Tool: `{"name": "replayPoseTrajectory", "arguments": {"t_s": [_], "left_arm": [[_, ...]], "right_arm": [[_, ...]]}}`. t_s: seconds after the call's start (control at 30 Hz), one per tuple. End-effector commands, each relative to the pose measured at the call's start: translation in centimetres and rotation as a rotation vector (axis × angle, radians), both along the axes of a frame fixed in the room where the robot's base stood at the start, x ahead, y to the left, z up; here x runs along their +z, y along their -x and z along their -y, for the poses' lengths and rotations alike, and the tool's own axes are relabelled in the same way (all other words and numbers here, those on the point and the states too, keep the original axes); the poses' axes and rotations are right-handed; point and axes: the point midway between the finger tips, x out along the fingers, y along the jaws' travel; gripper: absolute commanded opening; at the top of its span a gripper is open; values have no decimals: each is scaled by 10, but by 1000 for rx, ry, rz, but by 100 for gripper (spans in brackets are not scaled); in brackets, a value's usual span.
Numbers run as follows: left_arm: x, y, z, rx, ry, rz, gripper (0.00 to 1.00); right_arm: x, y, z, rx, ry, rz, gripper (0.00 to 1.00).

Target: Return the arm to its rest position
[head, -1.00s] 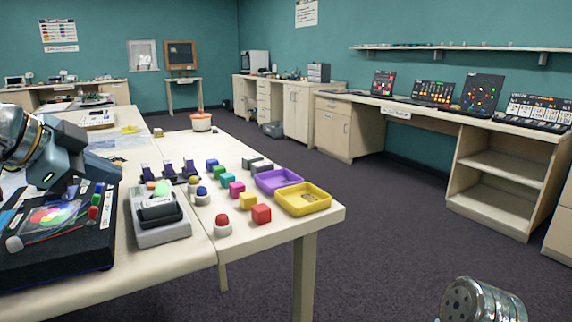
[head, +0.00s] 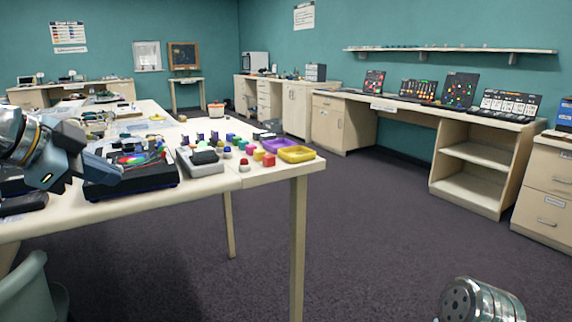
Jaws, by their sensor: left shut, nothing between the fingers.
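My left gripper (head: 88,168) comes in from the left in the head view, with blue-grey jaws shut and empty. It is over the left end of the near table (head: 215,187), in front of a black device with a colourful disc (head: 131,160). How far above the table it is, I cannot tell. At the bottom right, a metallic part of my right arm shows, but its gripper is out of view.
The near table holds a grey device (head: 200,167), several coloured blocks, a purple tray (head: 280,145) and a yellow tray (head: 297,154). A green chair (head: 32,290) stands at the lower left. Open carpet (head: 375,225) lies to the right, before a long counter (head: 420,112).

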Motion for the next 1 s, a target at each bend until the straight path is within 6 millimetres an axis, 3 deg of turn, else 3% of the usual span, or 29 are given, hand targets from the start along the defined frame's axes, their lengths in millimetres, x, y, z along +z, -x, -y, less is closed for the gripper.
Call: {"name": "replayPoseTrajectory", "arguments": {"t_s": [0.37, 0.57, 0.67, 0.77, 0.9, 1.0], "left_arm": [[-55, -43, 9, 61, 67, -95, 0], [-109, -75, 18, 121, 123, -178, 0], [-146, -92, 25, 162, 157, -233, 0], [-198, -109, 35, 216, 200, -308, 0], [-299, -124, 58, 326, 272, -446, 0], [-375, -120, 76, 412, 318, -547, 0]], "right_arm": [[0, 0, 0, 0, 0, 0, 43], [0, 0, 0, 0, 0, 0, 43], [0, 0, 0, 0, 0, 0, 43], [0, 0, 0, 0, 0, 0, 43], [0, 0, 0, 0, 0, 0, 43], [0, 0, 0, 0, 0, 0, 43]]}}
